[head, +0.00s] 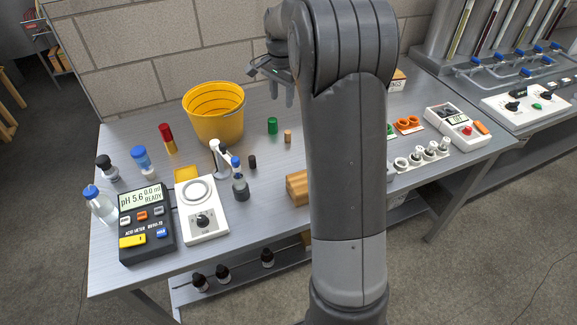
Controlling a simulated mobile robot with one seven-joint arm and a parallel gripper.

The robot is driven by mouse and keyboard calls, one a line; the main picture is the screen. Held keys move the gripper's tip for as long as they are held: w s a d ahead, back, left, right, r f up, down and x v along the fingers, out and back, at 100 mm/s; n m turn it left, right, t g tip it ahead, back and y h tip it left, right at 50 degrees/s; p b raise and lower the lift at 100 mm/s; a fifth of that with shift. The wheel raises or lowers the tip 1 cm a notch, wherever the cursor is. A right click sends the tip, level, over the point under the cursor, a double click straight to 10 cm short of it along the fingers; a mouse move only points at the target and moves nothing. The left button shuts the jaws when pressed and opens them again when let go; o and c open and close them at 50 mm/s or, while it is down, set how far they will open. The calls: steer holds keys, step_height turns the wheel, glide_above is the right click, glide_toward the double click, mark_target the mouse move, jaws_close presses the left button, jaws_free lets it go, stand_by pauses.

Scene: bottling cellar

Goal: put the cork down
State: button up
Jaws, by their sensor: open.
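A small tan cylinder that looks like the cork (288,136) stands upright on the grey metal bench (262,215). It is just right of a short green cylinder (272,126). My gripper (281,95) is at the back of the bench, above the tan cylinder in the picture. Its fingers point down and are apart, with nothing seen between them. A gap shows between the fingertips and the tan cylinder. My arm crosses the middle of the view and hides part of the bench.
A yellow bucket (214,114) stands at the back left. An acid meter (147,225), a white stirrer unit (203,212) and several bottles fill the left. A wooden block (298,187) is partly behind my arm. A block wall (160,50) rises behind. Bare bench lies at the front centre.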

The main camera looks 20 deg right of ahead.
steer(key=s+a+r+n+t, duration=0.1)
steer(key=s+a+r+n, duration=0.2)
steer(key=s, duration=0.5)
steer(key=s+a+r+n+t, duration=0.1)
steer(key=s+a+r+n, duration=0.2)
steer(key=s, duration=0.6)
steer(key=s+a+r+n+t, duration=0.1)
steer(key=s+a+r+n, duration=0.2)
steer(key=s, duration=0.6)
steer(key=shift+s+a+r, duration=0.15)
steer(key=shift+a+r, duration=0.3)
steer(key=shift+a, duration=0.3)
steer(key=shift+o, duration=0.2)
steer(key=s+a+f+n+t, duration=0.1)
steer(key=s+f+n, duration=0.2)
steer(key=s, duration=0.5)
steer(key=shift+s+a+t, duration=0.2)
steer(key=shift+a+t, duration=0.1)
steer(key=shift+o, duration=0.5)
steer(key=shift+s+f+n, duration=0.15)
steer(key=shift+s+n, duration=0.05)
steer(key=shift+n, duration=0.1)
